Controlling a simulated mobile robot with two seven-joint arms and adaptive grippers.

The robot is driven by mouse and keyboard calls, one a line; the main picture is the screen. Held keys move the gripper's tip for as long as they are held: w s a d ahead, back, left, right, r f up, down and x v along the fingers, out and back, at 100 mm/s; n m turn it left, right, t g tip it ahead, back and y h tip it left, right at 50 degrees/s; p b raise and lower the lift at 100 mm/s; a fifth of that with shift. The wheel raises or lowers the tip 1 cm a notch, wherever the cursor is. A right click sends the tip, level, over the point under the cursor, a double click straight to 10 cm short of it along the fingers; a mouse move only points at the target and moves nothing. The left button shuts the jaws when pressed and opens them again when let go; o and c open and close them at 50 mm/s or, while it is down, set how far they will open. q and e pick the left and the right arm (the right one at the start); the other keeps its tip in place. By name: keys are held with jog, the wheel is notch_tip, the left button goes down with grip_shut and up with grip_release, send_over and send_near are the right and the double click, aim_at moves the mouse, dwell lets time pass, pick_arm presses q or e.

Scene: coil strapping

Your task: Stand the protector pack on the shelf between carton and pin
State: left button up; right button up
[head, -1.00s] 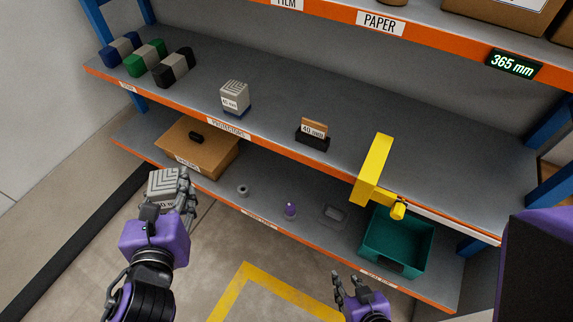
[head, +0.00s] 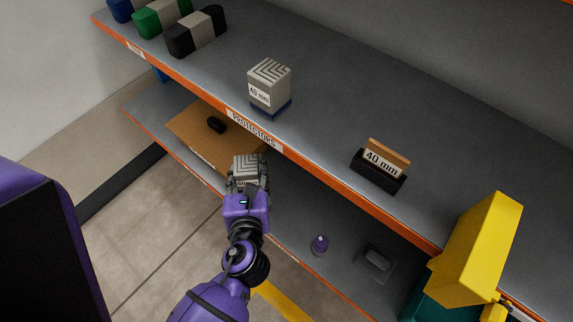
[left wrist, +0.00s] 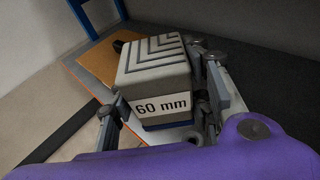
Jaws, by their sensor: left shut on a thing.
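The protector pack (head: 248,162), a grey block with nested chevron ridges, is in my left gripper (head: 248,186). In the left wrist view the pack (left wrist: 155,62) shows a "60 mm" label and a dark blue base, with fingers (left wrist: 160,100) on both sides. The pack is held in front of the lower shelf's edge, clear of the shelf as far as I can see. The brown carton (head: 190,128) lies behind and left of it on the lower shelf. A small purple pin-like piece (head: 320,245) stands further right on that shelf. My right gripper is out of view.
Above, a "40 mm" pack (head: 269,85) and a "40 mm" card in a black holder (head: 379,178) stand on the upper shelf, whose orange edge (head: 320,172) overhangs the lower one. A grey tray (head: 375,262), a teal bin (head: 430,305) and a yellow bracket (head: 475,250) are at right.

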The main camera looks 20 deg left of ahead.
pick_arm(q)
jog(key=w+d+f+b, duration=0.1)
jog(key=w+f, duration=0.2)
jog(key=w, duration=0.1)
jog(key=w+d+f+b, duration=0.1)
jog(key=w+d+f, duration=0.1)
jog(key=w+f, duration=0.1)
jog(key=w+d+f+b, duration=0.1)
jog(key=w+d+f, duration=0.1)
jog(key=w, duration=0.3)
jog(key=shift+d+f, duration=0.15)
jog(key=shift+f, duration=0.45)
jog(key=f, duration=0.1)
jog(key=f+b, duration=0.2)
jog(key=shift+w+d+f, duration=0.1)
jog(key=shift+w+f, duration=0.15)
jog(key=shift+f, duration=0.1)
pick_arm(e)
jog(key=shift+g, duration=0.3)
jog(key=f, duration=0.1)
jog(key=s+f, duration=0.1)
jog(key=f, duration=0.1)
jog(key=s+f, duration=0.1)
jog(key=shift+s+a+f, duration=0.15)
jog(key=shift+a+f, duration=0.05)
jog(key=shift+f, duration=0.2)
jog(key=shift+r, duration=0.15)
